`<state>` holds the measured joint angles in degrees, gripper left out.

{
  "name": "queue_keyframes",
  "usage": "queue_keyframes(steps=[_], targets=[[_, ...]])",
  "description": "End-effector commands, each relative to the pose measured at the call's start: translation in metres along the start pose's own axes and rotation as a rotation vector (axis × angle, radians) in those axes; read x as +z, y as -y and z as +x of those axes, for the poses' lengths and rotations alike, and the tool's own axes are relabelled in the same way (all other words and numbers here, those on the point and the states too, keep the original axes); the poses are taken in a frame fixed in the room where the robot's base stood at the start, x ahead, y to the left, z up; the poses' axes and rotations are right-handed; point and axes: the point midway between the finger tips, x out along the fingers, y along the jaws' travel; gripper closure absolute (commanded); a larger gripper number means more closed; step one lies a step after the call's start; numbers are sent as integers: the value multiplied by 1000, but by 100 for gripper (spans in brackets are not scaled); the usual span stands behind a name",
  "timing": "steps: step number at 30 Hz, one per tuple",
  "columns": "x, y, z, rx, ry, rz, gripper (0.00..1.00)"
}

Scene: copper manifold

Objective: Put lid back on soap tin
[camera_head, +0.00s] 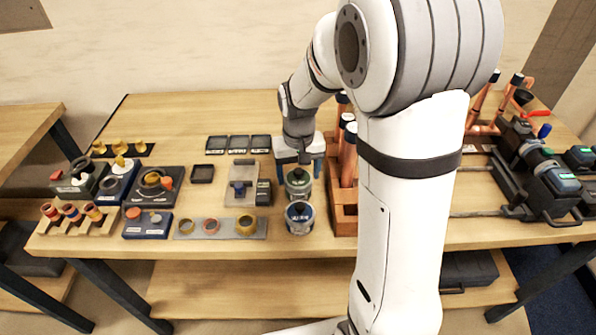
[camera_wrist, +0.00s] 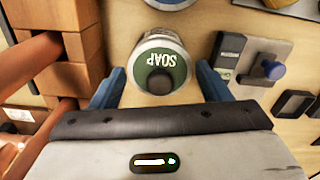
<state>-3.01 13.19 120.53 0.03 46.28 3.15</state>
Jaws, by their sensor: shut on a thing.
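The soap lid (camera_wrist: 176,62) is a green disc marked SOAP with a dark round knob, seen from above in the wrist view. The soap tin (camera_head: 299,193) is a short metallic tin near the middle of the table, and the lid shows at its top in the head view (camera_head: 298,177). My gripper (camera_head: 299,164) points down over it with blue fingers on either side. In the wrist view my gripper (camera_wrist: 159,88) is shut on the lid. The lid covers the tin's opening from above, so I cannot tell whether it is fully seated.
A second tin with a blue label (camera_head: 299,216) stands just in front. A wooden rack with copper pipes (camera_head: 345,215) is close on the right. A grey plate with a blue knob (camera_head: 240,184) lies to the left. A grey strip with rings (camera_head: 218,229) is at front left.

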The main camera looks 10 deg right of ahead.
Motion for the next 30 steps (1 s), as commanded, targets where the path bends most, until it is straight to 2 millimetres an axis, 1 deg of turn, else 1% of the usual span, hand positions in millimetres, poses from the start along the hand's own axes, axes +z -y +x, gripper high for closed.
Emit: queue_keyframes(steps=[26,27,30], targets=[[0,0,2,0,0,1,51],[0,0,2,0,0,1,29],[0,0,2,0,0,1,21]])
